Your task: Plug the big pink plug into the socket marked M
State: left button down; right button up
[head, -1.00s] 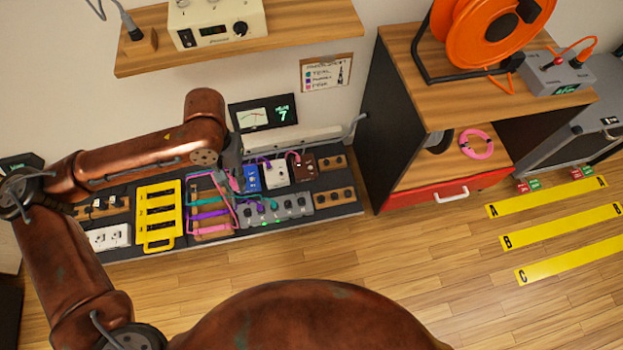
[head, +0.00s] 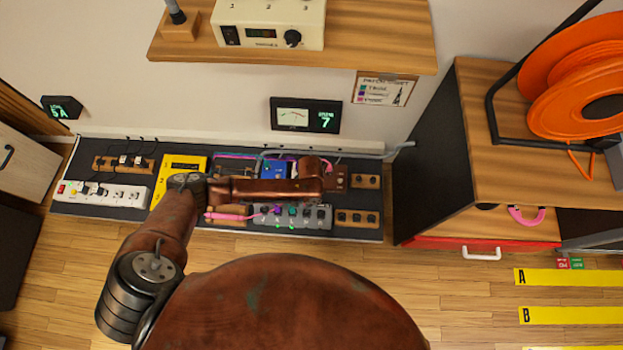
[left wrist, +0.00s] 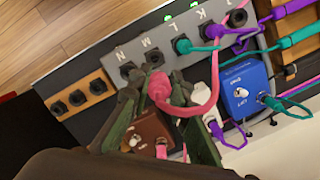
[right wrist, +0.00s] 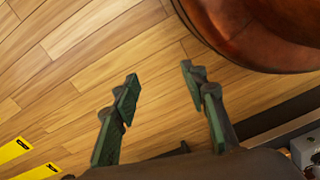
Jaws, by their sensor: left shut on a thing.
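The big pink plug (left wrist: 160,90) is between the fingers of my left gripper (left wrist: 158,92) in the left wrist view, its pink cable curving up to the right. The grey socket strip (left wrist: 150,62) carries letters including K, L, M and N. The socket marked M (left wrist: 155,57) is bare and lies just beyond the plug. I cannot tell whether they touch. Socket N (left wrist: 127,71) is bare too; L holds a teal plug (left wrist: 183,45). In the head view the strip (head: 262,222) shows, but my arm hides the held plug. My right gripper (right wrist: 160,78) is open and empty above the floor.
A brown box (left wrist: 150,128) with a pink plug and a blue box (left wrist: 240,88) stand close to my left gripper. A wooden socket block (left wrist: 77,98) lies beyond N. A yellow rack (head: 180,165) and white power strip (head: 105,193) are further left.

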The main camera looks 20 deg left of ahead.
pick_arm(q)
jog(key=f, duration=0.2)
jog(key=shift+s+d+f+m, duration=0.2)
jog(key=shift+s+f+m, duration=0.05)
jog(key=shift+f+m, duration=0.1)
jog(key=shift+d+f+b, duration=0.15)
jog(key=shift+f+b, duration=0.1)
jog(key=shift+b, duration=0.05)
pick_arm(e)
jog(key=shift+w+a+r+b, duration=0.95)
jog(key=shift+w+r, duration=0.35)
jog(key=shift+r, duration=2.9)
pick_arm(q)
jog(key=shift+f+b, duration=1.45)
jog(key=shift+f, duration=1.15)
jog(key=shift+f+b, duration=0.7)
jog(key=shift+b, duration=0.1)
jog(key=shift+f, duration=0.65)
pick_arm(e)
jog(key=w+a+f+t+y, duration=0.1)
jog(key=w+a+f+t, duration=0.1)
jog(key=w+a, duration=0.2)
jog(key=shift+w+a+t+y, duration=0.2)
jog(key=shift+w+t+y, duration=0.15)
jog(key=shift+w, duration=0.4)
pick_arm(q)
jog(key=shift+w, duration=0.1)
jog(key=c, duration=1.7)
grip_release()
